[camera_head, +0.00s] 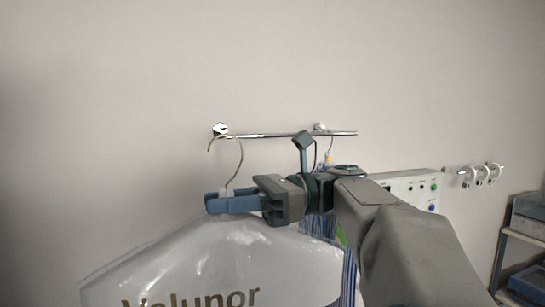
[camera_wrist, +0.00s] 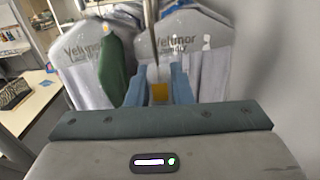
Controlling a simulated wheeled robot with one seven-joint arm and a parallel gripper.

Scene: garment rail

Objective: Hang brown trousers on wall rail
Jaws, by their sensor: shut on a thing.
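My gripper (camera_head: 226,203) has blue fingers shut at the neck of a hanger with a thin metal hook (camera_head: 238,155). Below it hangs a clear-white garment cover (camera_head: 200,265) printed "Velunor". No brown shows through it, so I cannot tell which garment is inside. The chrome wall rail (camera_head: 270,135) is just behind. The hook overlaps its left end in the picture; I cannot tell whether they touch.
Another hook (camera_head: 331,145) hangs on the rail's right half, above a blue-striped garment (camera_head: 349,275) partly behind my arm. A control box (camera_head: 412,183) and several wall hooks (camera_head: 482,174) are to the right, beside a shelf (camera_head: 522,240). The wrist view shows covered garments (camera_wrist: 88,45) and a white table (camera_wrist: 25,107).

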